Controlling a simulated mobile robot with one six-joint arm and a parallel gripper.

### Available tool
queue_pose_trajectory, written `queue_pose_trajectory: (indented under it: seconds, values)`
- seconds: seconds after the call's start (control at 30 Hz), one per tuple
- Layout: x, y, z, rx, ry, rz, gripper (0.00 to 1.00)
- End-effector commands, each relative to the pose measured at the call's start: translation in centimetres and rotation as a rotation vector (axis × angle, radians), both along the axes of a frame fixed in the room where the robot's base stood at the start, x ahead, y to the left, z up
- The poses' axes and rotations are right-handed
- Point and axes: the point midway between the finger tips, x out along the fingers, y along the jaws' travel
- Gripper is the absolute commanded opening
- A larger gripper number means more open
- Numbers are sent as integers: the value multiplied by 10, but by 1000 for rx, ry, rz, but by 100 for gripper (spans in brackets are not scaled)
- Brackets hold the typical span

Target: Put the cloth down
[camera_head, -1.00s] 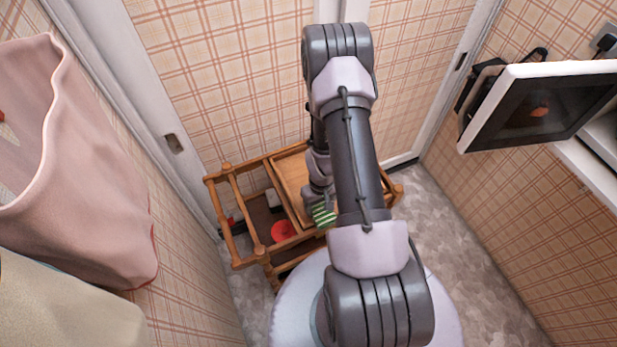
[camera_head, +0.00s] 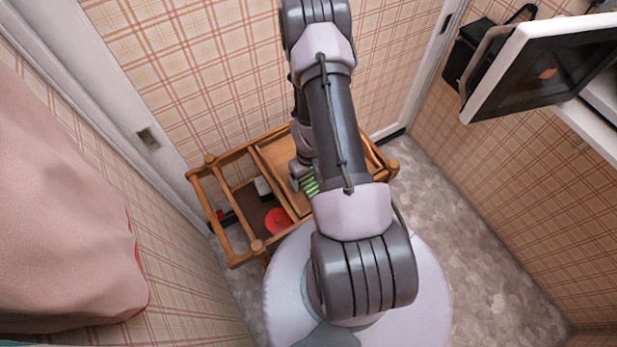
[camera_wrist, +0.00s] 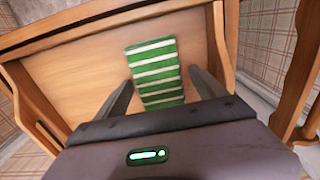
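A green cloth with white stripes (camera_wrist: 156,73) shows in the wrist view, over the wooden top of the cart (camera_wrist: 85,72), and seems to lie flat on it. My gripper (camera_wrist: 160,77) is open, with one finger on each side of the cloth and a narrow gap to it on both sides. In the head view a small part of the cloth (camera_head: 310,186) shows beside my arm, over the wooden cart (camera_head: 276,158). My arm hides most of the gripper there.
The cart's lower left part holds a red round thing (camera_head: 278,221) and a small pale thing (camera_head: 263,187). A pink cloth bag (camera_head: 65,215) hangs at the left. A white-framed open door (camera_head: 540,65) juts out at the right. Floor at the right is clear.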

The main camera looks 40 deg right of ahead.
Motion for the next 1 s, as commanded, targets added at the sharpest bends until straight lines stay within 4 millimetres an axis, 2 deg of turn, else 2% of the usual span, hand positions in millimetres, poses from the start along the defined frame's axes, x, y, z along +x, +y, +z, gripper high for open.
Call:
queue_pose_trajectory:
  seconds: [0.27, 0.37, 0.5, 0.8, 1.0]
  values:
    - [0, 0, 1, 0, 0, -1, 81]
    - [0, 0, 22, 0, 0, 0, 81]
    - [7, 6, 61, -3, -3, 3, 81]
    - [7, 6, 147, -3, -3, 0, 81]
    - [7, 7, 171, -1, 0, -1, 81]
